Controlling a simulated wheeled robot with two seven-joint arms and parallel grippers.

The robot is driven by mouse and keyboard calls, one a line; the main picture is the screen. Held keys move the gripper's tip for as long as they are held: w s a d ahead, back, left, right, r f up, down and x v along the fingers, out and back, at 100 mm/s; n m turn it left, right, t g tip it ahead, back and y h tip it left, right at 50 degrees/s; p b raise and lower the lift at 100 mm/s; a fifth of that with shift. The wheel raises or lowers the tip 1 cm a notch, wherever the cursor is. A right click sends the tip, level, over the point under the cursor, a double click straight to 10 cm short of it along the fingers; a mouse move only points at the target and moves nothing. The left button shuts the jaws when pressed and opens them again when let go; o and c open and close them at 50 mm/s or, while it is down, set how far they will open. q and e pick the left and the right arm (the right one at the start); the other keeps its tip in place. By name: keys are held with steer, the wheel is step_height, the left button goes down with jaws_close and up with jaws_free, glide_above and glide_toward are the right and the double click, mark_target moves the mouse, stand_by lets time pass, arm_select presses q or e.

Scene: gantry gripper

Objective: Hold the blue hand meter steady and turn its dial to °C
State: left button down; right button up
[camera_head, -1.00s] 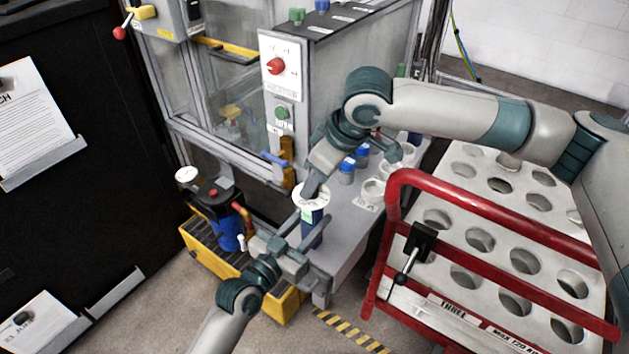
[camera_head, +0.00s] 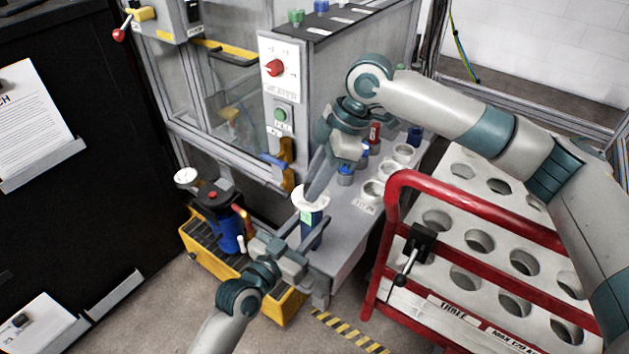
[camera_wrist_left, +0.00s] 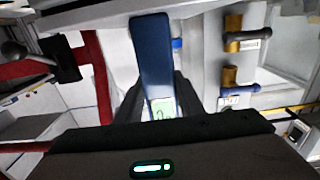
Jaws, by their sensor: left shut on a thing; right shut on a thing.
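The blue hand meter (camera_head: 313,238) stands about upright at the front end of the grey bench, with a white round dial (camera_head: 311,200) on top and a pale green screen. My left gripper (camera_head: 306,243) is shut on the meter's body from the front. In the left wrist view the blue meter (camera_wrist_left: 153,65) lies between my left fingers (camera_wrist_left: 155,100), its green screen partly showing. The dial's markings are too small to read.
The grey bench (camera_head: 345,245) carries several white cups and blue-capped containers behind the meter. A red-railed cart (camera_head: 480,215) with round holes stands to the right. A yellow crate (camera_head: 205,255) with a blue jug is to the left. A machine panel with a red knob (camera_head: 275,68) rises behind.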

stand_by(0.3)
steer(key=o, duration=1.1)
steer(key=shift+r, duration=0.1)
steer(key=v, duration=1.1)
steer(key=shift+w+d+r, duration=0.1)
steer(key=shift+d+r, duration=0.1)
steer(key=shift+r, duration=0.15)
arm_select(q)
steer(key=c, duration=1.1)
jaws_free()
